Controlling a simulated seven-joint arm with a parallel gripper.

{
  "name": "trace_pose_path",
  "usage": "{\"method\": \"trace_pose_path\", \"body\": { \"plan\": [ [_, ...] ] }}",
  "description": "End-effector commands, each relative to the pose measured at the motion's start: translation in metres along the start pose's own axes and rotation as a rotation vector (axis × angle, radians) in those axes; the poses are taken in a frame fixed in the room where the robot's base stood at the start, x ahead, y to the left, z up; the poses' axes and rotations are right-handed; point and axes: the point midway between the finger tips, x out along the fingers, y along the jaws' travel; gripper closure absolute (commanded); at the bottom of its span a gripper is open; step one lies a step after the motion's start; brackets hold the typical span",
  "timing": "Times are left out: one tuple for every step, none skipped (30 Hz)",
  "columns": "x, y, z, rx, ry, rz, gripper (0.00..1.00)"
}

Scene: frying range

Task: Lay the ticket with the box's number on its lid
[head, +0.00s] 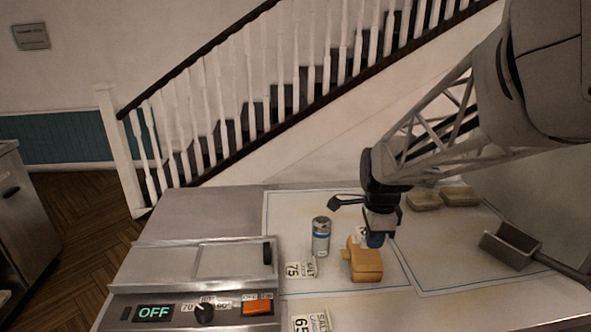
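A tan box (365,265) with a small tab on its left side sits on the counter mat; I cannot read a number on it. A white ticket reading 75 and SALT (299,271) lies left of the box. Another ticket reading 65 (311,323) lies at the front edge of the picture, partly cut off. My gripper (380,232) points down just above and behind the box. A small white piece with a dark mark (361,234) and a blue piece (375,240) show at its fingertips; whether they are held is unclear.
A grey-and-blue canister (320,237) stands left of the box. Two flat tan boxes (423,200) (460,197) lie at the back right. A metal scoop or basket (509,246) lies at right. The fryer panel (205,308) reading OFF is at left.

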Motion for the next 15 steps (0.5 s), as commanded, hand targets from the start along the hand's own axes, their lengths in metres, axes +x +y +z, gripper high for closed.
{"method": "trace_pose_path", "body": {
  "plan": [
    [0.002,0.000,0.000,0.000,0.000,0.001,1.00],
    [0.003,0.000,0.000,0.000,0.000,0.001,1.00],
    [0.005,0.000,0.000,0.000,0.000,0.001,1.00],
    [0.006,0.000,0.000,0.000,0.000,0.002,1.00],
    [0.008,0.000,0.000,0.000,0.000,0.002,1.00],
    [0.010,0.000,0.000,0.000,0.000,0.002,1.00],
    [0.011,0.000,0.000,0.000,0.000,0.001,1.00],
    [0.013,0.000,0.000,0.000,0.000,0.001,1.00],
    [0.015,0.000,0.000,0.000,0.000,0.001,1.00],
    [0.017,0.000,0.000,0.000,0.000,0.001,1.00],
    [0.019,0.000,0.000,0.000,0.000,0.001,1.00],
    [0.021,0.000,0.000,0.000,0.000,0.001,1.00],
    [0.022,0.000,0.000,0.000,0.000,0.001,1.00],
    [0.024,0.000,0.000,0.000,0.000,0.001,1.00],
    [0.026,0.000,0.000,0.000,0.000,0.001,1.00]
  ]
}}
